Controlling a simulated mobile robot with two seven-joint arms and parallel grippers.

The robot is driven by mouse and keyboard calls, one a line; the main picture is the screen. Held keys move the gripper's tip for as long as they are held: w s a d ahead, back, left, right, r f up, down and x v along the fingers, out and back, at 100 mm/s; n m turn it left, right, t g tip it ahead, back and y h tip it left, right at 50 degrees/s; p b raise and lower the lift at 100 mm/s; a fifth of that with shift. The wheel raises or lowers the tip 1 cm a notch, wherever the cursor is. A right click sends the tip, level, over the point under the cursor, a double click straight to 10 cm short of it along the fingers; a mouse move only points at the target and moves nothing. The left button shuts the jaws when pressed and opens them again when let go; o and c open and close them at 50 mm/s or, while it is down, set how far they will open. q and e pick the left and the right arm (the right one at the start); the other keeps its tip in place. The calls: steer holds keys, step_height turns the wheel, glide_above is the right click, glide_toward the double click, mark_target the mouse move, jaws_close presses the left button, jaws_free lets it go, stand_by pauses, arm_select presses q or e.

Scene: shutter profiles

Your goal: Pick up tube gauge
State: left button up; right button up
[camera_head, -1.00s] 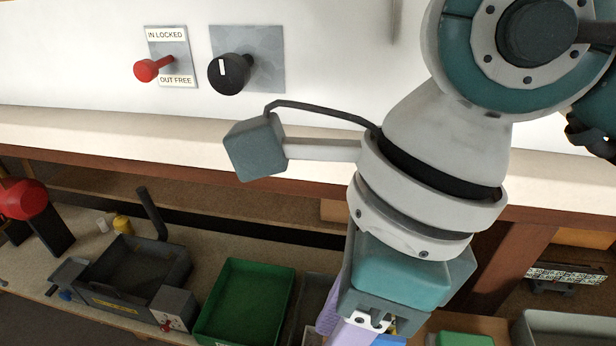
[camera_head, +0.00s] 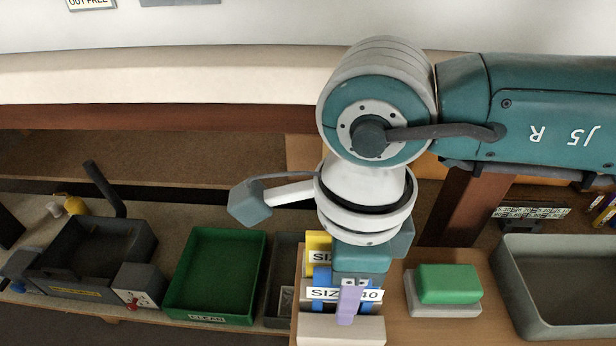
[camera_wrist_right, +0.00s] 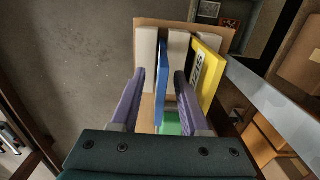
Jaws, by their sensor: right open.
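A blue plate (camera_head: 322,275) with a white label reading SIZE and ending in 40 stands upright in a pale slotted rack (camera_head: 341,331). A yellow plate (camera_head: 318,240) with a SIZE label stands behind it. I cannot tell for sure which is the tube gauge. My right gripper (camera_head: 348,305), with purple fingers, points down over the rack and partly hides the blue plate's label. In the right wrist view the right gripper (camera_wrist_right: 159,74) is open, with the blue plate (camera_wrist_right: 163,85) between its fingers. The yellow plate (camera_wrist_right: 208,72) is just right of the right finger.
A green block (camera_head: 448,284) on a pale base lies right of the rack. A grey bin (camera_head: 505,290) stands farther right. Left of the rack are a green tray (camera_head: 172,285) and a dark grey box with a handle (camera_head: 146,250). A pale ledge (camera_head: 150,80) runs behind.

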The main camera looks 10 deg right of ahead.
steer(key=shift+c, duration=0.3)
jaws_close()
stand_by(0.4)
